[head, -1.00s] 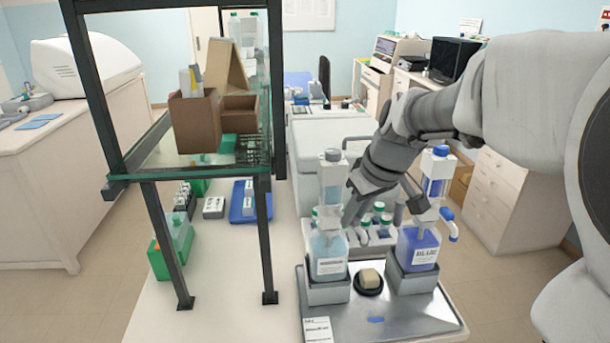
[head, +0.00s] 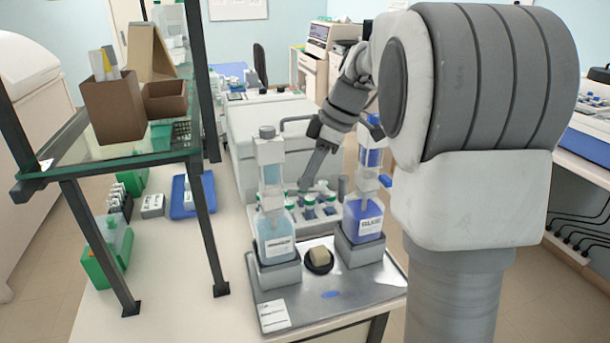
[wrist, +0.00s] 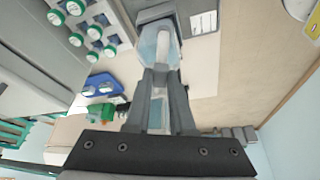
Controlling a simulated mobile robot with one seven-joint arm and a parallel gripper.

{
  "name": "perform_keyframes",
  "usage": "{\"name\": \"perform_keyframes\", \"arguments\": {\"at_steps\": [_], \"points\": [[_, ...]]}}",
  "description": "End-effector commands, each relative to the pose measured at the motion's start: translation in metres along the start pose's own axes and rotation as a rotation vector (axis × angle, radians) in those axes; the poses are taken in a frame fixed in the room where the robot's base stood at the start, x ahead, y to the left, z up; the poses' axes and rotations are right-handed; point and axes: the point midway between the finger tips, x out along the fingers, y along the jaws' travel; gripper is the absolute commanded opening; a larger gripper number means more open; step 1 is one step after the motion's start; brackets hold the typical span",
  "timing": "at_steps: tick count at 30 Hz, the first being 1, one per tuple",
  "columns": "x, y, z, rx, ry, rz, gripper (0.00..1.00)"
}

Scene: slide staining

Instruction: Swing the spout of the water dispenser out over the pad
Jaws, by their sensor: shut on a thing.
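The water dispenser (head: 276,237) is a pale blue bottle with a clear column and grey cap. It stands upright in a grey holder at the left of the metal tray. My gripper (head: 304,186) is beside its column, to the right and behind. In the wrist view, my gripper (wrist: 163,80) is shut at the water dispenser (wrist: 149,45), apparently on its spout; the fingers hide most of the spout. A round black pad (head: 320,269) with a beige block (head: 319,254) lies on the tray between the dispensers.
A blue dispenser (head: 363,220) stands at the tray's right, close to my arm. Several green-capped bottles (head: 309,207) sit behind; they also show in the wrist view (wrist: 75,39). A glass shelf (head: 110,160) stands left. The tray's front (head: 345,290) is mostly clear.

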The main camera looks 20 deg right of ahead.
Motion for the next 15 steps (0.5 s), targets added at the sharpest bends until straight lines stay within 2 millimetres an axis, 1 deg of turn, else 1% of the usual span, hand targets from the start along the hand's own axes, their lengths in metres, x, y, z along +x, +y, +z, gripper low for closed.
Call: {"name": "perform_keyframes", "arguments": {"at_steps": [6,15], "points": [[-0.0002,0.0027,-0.0001,-0.032,-0.001,-0.013,0.0],[0.0,0.0028,-0.0001,-0.036,-0.001,-0.015,0.0]]}}
